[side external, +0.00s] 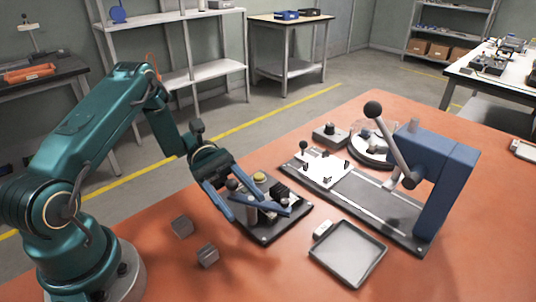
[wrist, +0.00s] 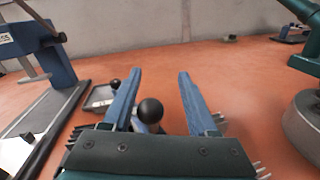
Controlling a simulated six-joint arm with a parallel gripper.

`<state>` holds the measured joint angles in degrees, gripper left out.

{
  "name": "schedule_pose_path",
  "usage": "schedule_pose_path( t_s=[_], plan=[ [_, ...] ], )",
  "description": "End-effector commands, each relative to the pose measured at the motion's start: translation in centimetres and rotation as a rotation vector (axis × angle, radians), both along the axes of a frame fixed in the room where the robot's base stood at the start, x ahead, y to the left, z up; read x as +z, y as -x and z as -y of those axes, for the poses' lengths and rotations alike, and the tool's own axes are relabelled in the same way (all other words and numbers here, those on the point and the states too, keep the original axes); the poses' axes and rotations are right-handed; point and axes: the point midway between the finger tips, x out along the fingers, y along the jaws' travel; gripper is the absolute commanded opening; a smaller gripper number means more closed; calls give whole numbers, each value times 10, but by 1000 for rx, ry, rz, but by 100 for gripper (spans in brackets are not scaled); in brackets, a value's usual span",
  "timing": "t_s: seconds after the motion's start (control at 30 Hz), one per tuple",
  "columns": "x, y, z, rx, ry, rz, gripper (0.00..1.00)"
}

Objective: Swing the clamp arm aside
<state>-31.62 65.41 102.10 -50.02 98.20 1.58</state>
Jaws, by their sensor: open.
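The clamp fixture is a dark base plate (side external: 265,238) on the orange bench, with a grey post and a blue clamp arm (side external: 272,207) lying across it. A black ball knob (side external: 232,184) stands at the arm's left end. My gripper (side external: 246,203) reaches down over this end with its two blue fingers apart. In the wrist view my gripper (wrist: 160,74) is open, and the black knob (wrist: 151,111) shows between the fingers, closer to the left one. I cannot tell whether either finger touches it. The fingers and gripper body hide much of the fixture there.
A blue lever press (side external: 450,185) with a tilted handle stands to the right on a long dark base. A shallow grey tray (side external: 347,254) lies in front of it. Two small metal blocks (side external: 182,227) (side external: 208,255) sit left of the fixture. The front bench is otherwise clear.

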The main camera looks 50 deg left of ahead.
Motion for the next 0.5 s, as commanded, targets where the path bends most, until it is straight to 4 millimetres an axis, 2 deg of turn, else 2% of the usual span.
schedule_pose_path(
  t_s=[0.33, 0.5],
  plan=[
    [0, -1, 5, 161, -1, -2, 59],
    [-1, -2, -17, 166, -2, 2, 59]
  ],
)
